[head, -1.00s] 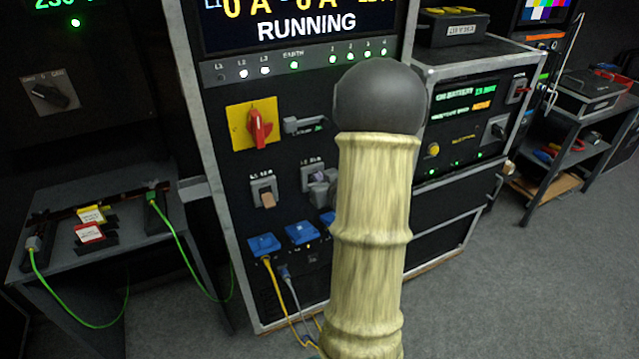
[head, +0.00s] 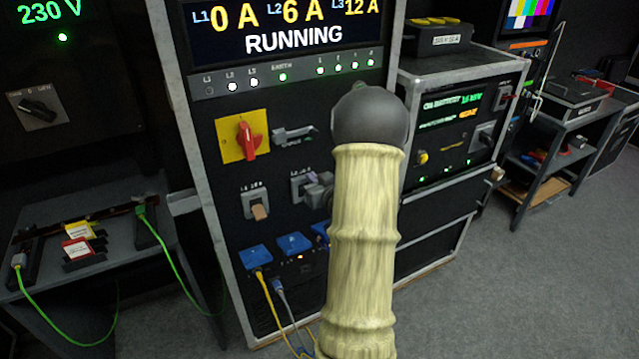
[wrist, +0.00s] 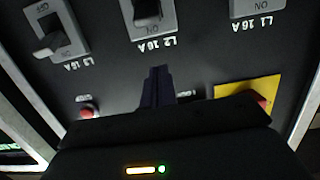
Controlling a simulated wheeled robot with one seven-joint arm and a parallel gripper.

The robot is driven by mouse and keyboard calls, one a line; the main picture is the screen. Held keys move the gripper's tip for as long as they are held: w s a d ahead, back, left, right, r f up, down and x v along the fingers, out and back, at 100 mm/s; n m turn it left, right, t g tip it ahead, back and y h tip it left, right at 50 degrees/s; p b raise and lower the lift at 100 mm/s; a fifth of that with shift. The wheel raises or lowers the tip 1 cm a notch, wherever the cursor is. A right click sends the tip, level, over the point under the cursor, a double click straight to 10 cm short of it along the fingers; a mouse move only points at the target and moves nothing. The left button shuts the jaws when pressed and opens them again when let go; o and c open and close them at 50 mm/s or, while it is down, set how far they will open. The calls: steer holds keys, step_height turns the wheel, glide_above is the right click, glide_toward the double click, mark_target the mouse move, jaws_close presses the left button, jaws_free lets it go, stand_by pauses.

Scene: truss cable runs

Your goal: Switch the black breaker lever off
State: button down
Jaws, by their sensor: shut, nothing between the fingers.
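OFF shows at the breaker's upper end in that picture; the lever covers the lower end. My gripper (wrist: 157,72) is shut and empty, its dark fingertips below the middle L2 breaker (wrist: 167,22), right of and apart from the L3 lever. The L2 lever also looks dark there, its colour unclear. In the head view my arm hides the L3 breaker and most of my gripper.
A yellow plate with a red rotary switch (head: 246,140) and a grey handle (head: 293,135) sit above the breakers. The L1 breaker (head: 255,204) has a tan lever. Blue sockets (head: 256,257) with cables are below. The display (head: 290,28) reads RUNNING.

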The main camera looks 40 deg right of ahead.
steer(key=x, duration=0.4)
steer(key=shift+w+p, duration=0.15)
steer(key=shift+p, duration=0.25)
steer(key=shift+w+d+f, duration=0.1)
steer(key=shift+w+f, duration=0.05)
steer(key=shift+f, duration=0.2)
steer(key=shift+s+f, duration=0.45)
steer(key=shift+f, duration=0.3)
steer(key=shift+s+f, duration=0.45)
steer(key=shift+f, duration=0.3)
steer(key=shift+a, duration=0.3)
